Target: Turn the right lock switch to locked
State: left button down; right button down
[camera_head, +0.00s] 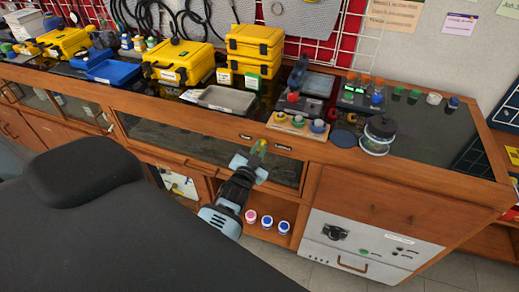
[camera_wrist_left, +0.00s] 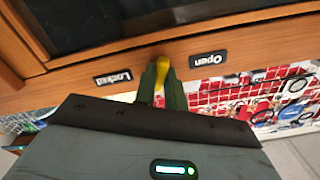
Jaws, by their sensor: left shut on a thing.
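The yellow knob of the lock switch (camera_wrist_left: 162,66) sits on the wooden rail between two black labels. In the left wrist view, the upside-down "Locked" label (camera_wrist_left: 113,78) is on the left and the upside-down "Open" label (camera_wrist_left: 209,60) is on the right. My left gripper (camera_wrist_left: 161,86) is shut on the knob, with a dark green finger on each side of it. In the head view, my left gripper (camera_head: 258,154) reaches up to the front rail below the bench top. The fingers partly hide the knob, so its exact angle is hard to tell. My right gripper is not in view.
Several small bottles (camera_head: 267,222) stand on the shelf below, close to my left arm.

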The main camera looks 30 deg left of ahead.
pick_arm(q)
jog(key=m, duration=0.2)
jog(key=shift+f+m, duration=0.1)
jog(key=shift+m, duration=0.8)
jog(key=c, duration=1.5)
grip_release()
jog(key=shift+o, duration=0.2)
